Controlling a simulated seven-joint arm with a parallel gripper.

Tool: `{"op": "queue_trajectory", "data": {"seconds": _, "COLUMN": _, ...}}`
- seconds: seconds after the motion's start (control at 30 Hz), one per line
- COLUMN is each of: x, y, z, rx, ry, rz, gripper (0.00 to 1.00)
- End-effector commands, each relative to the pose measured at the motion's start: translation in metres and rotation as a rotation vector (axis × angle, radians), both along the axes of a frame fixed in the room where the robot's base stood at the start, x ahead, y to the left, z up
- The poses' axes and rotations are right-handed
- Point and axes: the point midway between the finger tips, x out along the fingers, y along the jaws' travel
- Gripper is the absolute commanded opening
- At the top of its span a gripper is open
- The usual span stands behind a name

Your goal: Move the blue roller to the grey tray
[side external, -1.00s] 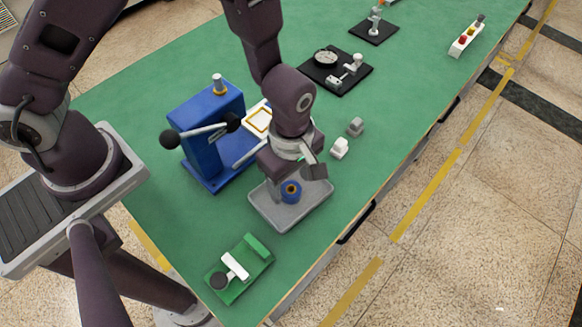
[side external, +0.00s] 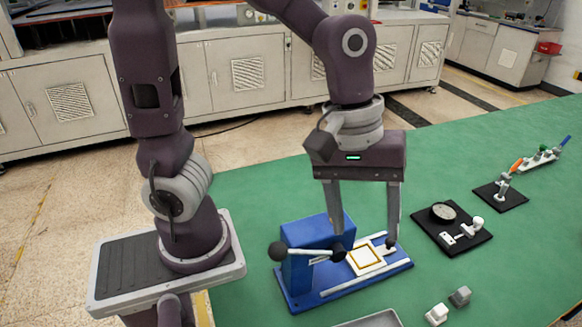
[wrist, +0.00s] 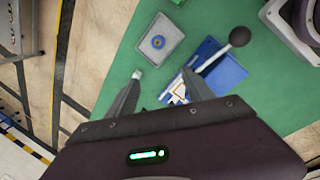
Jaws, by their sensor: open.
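The blue roller (wrist: 158,42), with a yellowish centre, sits inside the grey tray (wrist: 146,58) in the wrist view, near the tray's middle. In the side external view only the far edge of the tray (side external: 372,321) shows at the bottom, and the roller is out of frame. My gripper (side external: 366,240) is open and empty, its two fingers pointing down and wide apart. It is raised over the blue press area, away from the tray. Its spread fingers also show in the wrist view (wrist: 160,90).
A blue press (side external: 306,262) with black-knobbed levers stands beneath my gripper, with a yellow-framed white plate (side external: 366,260) on its base. Black fixture plates (side external: 450,230) stand further right. Green tabletop is clear between.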

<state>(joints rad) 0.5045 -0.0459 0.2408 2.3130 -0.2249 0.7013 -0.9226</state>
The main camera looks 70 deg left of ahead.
Motion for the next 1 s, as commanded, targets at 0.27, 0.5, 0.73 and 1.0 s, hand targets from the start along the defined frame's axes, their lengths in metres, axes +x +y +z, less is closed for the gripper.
{"op": "queue_trajectory", "data": {"seconds": 0.27, "x": -0.076, "y": 0.089, "z": 0.058, "rx": 0.332, "ry": -0.388, "rz": -0.63, "gripper": 0.6}}
{"op": "queue_trajectory", "data": {"seconds": 0.5, "x": -0.09, "y": 0.1, "z": 0.058, "rx": 0.442, "ry": -0.412, "rz": -0.742, "gripper": 0.6}}
{"op": "queue_trajectory", "data": {"seconds": 0.73, "x": -0.089, "y": 0.1, "z": 0.059, "rx": 0.439, "ry": -0.413, "rz": -0.739, "gripper": 0.6}}
{"op": "queue_trajectory", "data": {"seconds": 1.0, "x": -0.089, "y": 0.1, "z": 0.059, "rx": 0.437, "ry": -0.414, "rz": -0.738, "gripper": 0.6}}
